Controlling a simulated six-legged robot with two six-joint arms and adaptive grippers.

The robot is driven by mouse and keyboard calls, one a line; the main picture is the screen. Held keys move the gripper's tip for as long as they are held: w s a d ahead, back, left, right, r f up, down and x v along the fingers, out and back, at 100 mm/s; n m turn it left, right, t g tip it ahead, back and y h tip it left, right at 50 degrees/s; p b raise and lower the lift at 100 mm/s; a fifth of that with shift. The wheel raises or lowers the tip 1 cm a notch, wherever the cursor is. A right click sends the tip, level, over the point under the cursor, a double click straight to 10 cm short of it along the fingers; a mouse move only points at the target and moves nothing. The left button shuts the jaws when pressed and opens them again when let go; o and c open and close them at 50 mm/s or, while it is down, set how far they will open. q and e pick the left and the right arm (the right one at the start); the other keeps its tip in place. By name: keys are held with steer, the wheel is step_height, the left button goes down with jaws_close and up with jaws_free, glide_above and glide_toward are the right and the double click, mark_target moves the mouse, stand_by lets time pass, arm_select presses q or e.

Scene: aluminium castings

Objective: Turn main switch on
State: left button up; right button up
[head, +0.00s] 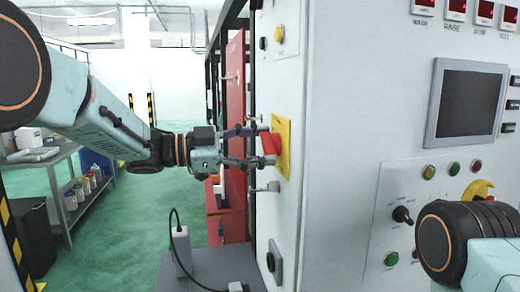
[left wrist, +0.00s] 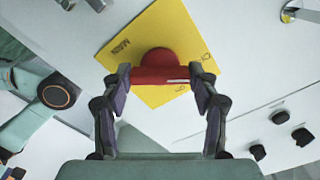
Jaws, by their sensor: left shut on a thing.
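The main switch is a red rotary handle (head: 269,143) on a yellow plate (head: 284,135), on the side face of the white cabinet. My left gripper (head: 262,146) reaches it from the left and is shut on the handle. In the left wrist view the red handle (left wrist: 160,75) lies level between the two fingertips of my left gripper (left wrist: 158,80). The yellow plate (left wrist: 150,38) behind it is turned at an angle to the handle and reads "MAIN". Its small position marks are hard to read. My right arm shows at the lower right, its gripper out of view.
The cabinet front (head: 400,160) carries a dark screen (head: 466,103), buttons and a black knob (head: 402,215). A metal handle (head: 264,188) sticks out below the switch. A grey box with a cable (head: 181,250) stands at lower middle. A shelf table (head: 50,165) is at left.

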arm_select(q)
steer(key=m+b, duration=0.5)
steer(key=m, duration=0.1)
steer(key=shift+f, duration=0.2)
steer(key=m+b, duration=0.4)
steer(key=shift+r+m+b, duration=0.15)
steer(key=shift+m+b, duration=0.25)
steer(key=o, duration=1.1)
steer(key=shift+o, duration=0.2)
steer(key=v, duration=1.2)
